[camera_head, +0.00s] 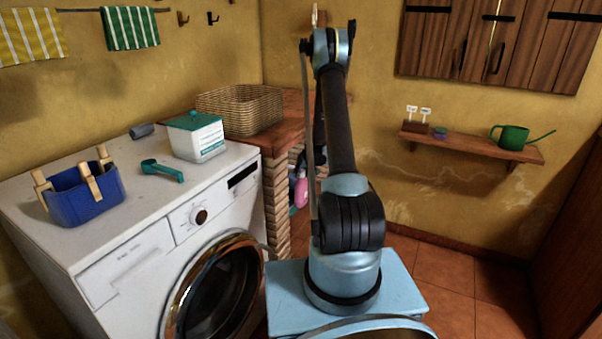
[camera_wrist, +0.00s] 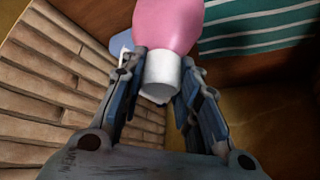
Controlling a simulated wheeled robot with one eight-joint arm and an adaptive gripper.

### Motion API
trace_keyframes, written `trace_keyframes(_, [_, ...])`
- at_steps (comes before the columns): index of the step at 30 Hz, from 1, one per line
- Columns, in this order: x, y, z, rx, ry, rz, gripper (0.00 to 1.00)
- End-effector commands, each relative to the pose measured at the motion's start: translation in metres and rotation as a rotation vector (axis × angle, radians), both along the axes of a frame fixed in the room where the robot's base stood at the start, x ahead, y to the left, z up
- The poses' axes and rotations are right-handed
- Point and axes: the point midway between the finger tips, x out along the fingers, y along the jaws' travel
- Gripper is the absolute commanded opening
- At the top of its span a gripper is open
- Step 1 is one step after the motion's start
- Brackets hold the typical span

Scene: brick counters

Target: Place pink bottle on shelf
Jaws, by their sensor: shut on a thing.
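The pink bottle (camera_wrist: 167,25) with a white cap (camera_wrist: 161,75) is in the wrist view, its cap between the two fingers of my gripper (camera_wrist: 163,82), which is shut on it. In the head view the pink bottle (camera_head: 301,191) shows partly at the brick counter's opening, beside my arm. My gripper is hidden there behind the arm. A wooden wall shelf (camera_head: 470,146) hangs at the right in the head view, with a small planter, a small blue-purple item and a green watering can on it.
A brick counter (camera_head: 275,205) with a wooden top carries a wicker basket (camera_head: 240,108). The washing machine (camera_head: 130,250) at left carries a blue caddy (camera_head: 85,195) and a white-and-teal box (camera_head: 195,137). A teal striped cloth (camera_wrist: 255,27) is near the bottle; bricks (camera_wrist: 50,95) lie close at left.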

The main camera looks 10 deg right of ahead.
Motion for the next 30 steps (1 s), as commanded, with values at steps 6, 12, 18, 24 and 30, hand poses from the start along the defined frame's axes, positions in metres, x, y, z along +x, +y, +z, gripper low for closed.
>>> trace_keyframes(6, [0.002,-0.001,-0.012,-0.008,0.017,0.003,0.50])
trace_keyframes(12, [-0.002,0.002,-0.003,-0.004,0.007,0.005,0.50])
trace_keyframes(18, [-0.004,0.002,0.003,-0.004,0.000,0.004,0.50])
trace_keyframes(24, [-0.004,0.002,0.017,-0.003,-0.001,0.004,0.50])
trace_keyframes(30, [-0.012,0.001,0.043,-0.002,-0.002,0.007,0.50])
